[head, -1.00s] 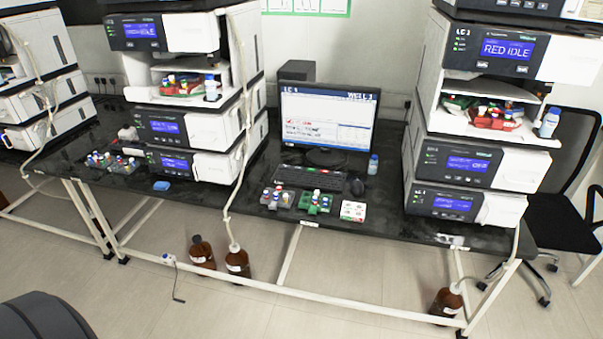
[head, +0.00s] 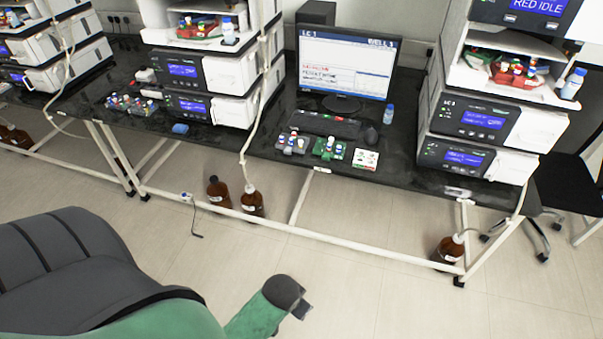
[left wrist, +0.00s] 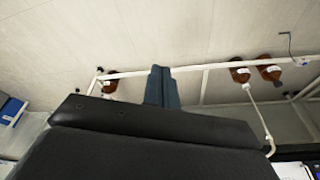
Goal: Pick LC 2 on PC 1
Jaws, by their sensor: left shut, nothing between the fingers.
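The PC monitor (head: 345,72) stands on the black bench between two instrument stacks. Its lit screen reads "LC 1" at the top left; the smaller lines are too small to read. A black keyboard (head: 325,124) and mouse (head: 370,135) lie in front of it. My left gripper (head: 303,308) is low in front of the bench, above the floor, well apart from the monitor and keyboard. In the left wrist view its two fingers (left wrist: 162,88) are together and empty, with the floor and bench frame beyond. My right gripper is not in view.
Small vial racks (head: 328,148) and a white card box (head: 365,159) lie along the bench's front edge. A blue-capped bottle (head: 388,114) stands right of the monitor. Brown bottles (head: 252,201) stand on the floor by the white frame bar (head: 300,234). The floor before the bench is clear.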

